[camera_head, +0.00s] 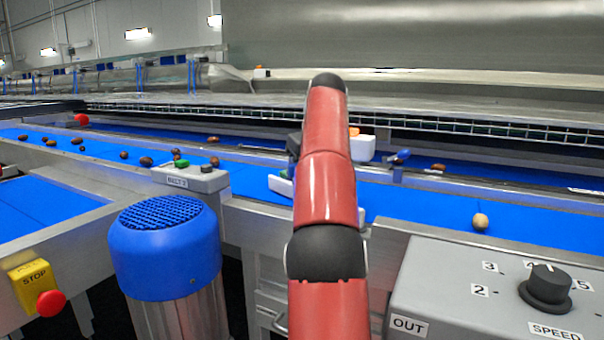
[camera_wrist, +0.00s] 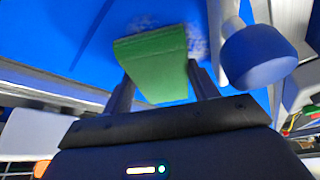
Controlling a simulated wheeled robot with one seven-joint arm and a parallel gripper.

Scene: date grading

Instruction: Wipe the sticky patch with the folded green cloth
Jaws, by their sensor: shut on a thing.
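The folded green cloth (camera_wrist: 158,65) is between the two fingers of my gripper (camera_wrist: 163,82) in the wrist view. My gripper is shut on it. The cloth is over the blue belt (camera_wrist: 60,35), its far edge pointing away from me. A pale, speckled patch (camera_wrist: 197,42) shows on the belt beside and beyond the cloth's edge; the cloth hides part of it. I cannot tell whether the cloth touches the belt. In the head view my red arm hides most of the gripper and the cloth.
A blue rounded knob on a grey post (camera_wrist: 258,56) stands close right of the cloth. Several dates lie on the belt (camera_head: 400,195), one pale date (camera_head: 480,221) at right. A blue-capped drum (camera_head: 165,245), a yellow stop box (camera_head: 30,283) and a speed-dial box (camera_head: 450,285) stand nearer.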

